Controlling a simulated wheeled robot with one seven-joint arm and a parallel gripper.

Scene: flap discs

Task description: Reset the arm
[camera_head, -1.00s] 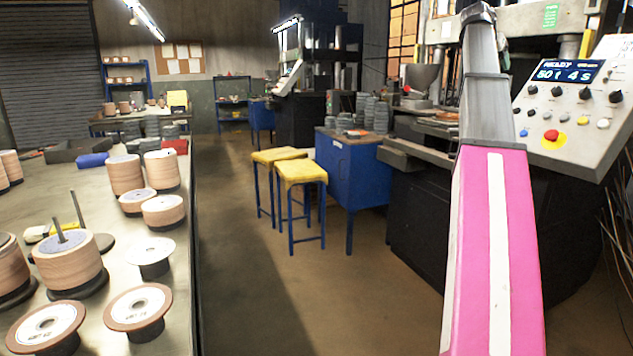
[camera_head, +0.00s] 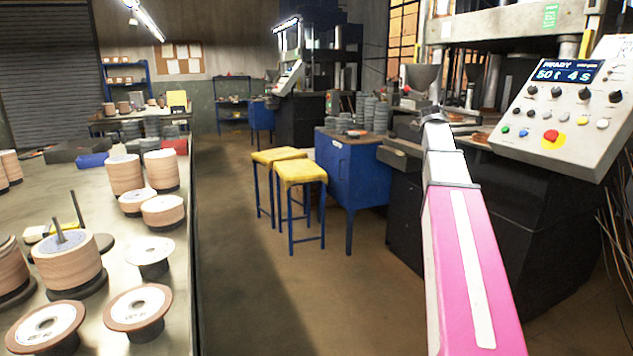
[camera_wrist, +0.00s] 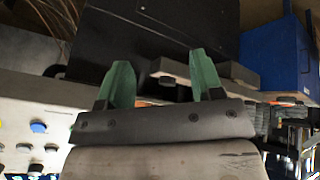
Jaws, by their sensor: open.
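My arm (camera_head: 462,265), pink with a white stripe, rises from the lower right of the head view toward the press. Its grey end section stands in front of the press, and the fingers cannot be made out there. In the wrist view my gripper (camera_wrist: 160,88) shows two green fingers spread well apart. The gap between them is empty. The wrist view appears turned over, with the control panel at the left and a blue cabinet at the right.
The control panel (camera_head: 565,105) is close to the right of my arm. A blue cabinet (camera_head: 350,180) and two yellow stools (camera_head: 302,172) stand left of it. A workbench (camera_head: 172,318) with flap discs and stacks fills the left. The aisle floor between is clear.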

